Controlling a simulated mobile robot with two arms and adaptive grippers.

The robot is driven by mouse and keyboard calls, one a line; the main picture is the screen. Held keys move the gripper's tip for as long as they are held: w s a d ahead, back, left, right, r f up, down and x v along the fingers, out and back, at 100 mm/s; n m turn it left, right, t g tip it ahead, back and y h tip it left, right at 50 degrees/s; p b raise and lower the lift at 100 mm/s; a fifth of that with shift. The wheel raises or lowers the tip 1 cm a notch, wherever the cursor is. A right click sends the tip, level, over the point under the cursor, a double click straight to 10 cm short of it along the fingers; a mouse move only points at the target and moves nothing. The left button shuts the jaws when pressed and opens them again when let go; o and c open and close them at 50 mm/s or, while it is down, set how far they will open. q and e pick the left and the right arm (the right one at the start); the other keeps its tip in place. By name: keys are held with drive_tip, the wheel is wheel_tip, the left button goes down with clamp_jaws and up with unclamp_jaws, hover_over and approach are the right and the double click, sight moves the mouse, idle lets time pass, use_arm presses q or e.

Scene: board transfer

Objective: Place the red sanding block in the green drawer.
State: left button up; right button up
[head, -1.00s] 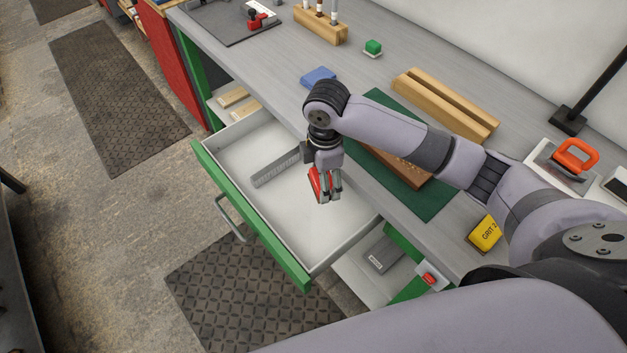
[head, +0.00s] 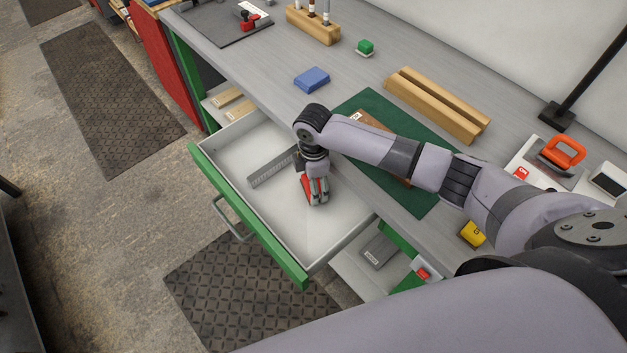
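The green drawer (head: 262,230) is pulled open at the front of the bench, with a white inside and a green front panel. My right gripper (head: 318,200) points down inside the drawer's outline, over its right part. The red sanding block (head: 307,190) is at its fingers, partly hidden by them. The gripper looks shut on the block, low near the drawer floor; whether the block touches the floor is hard to tell. My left gripper is not in view.
On the bench are a blue block (head: 312,79), a green mat (head: 425,200), a yellow block (head: 472,233) and wooden rails (head: 435,105).

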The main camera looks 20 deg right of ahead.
drive_tip(key=shift+f, duration=0.1)
drive_tip(key=o, duration=0.7)
drive_tip(key=shift+o, duration=0.2)
drive_tip(key=shift+r, duration=0.35)
wheel_tip(320, 180, up, 12)
drive_tip(key=shift+f+b, duration=0.2)
drive_tip(key=shift+b, duration=0.25)
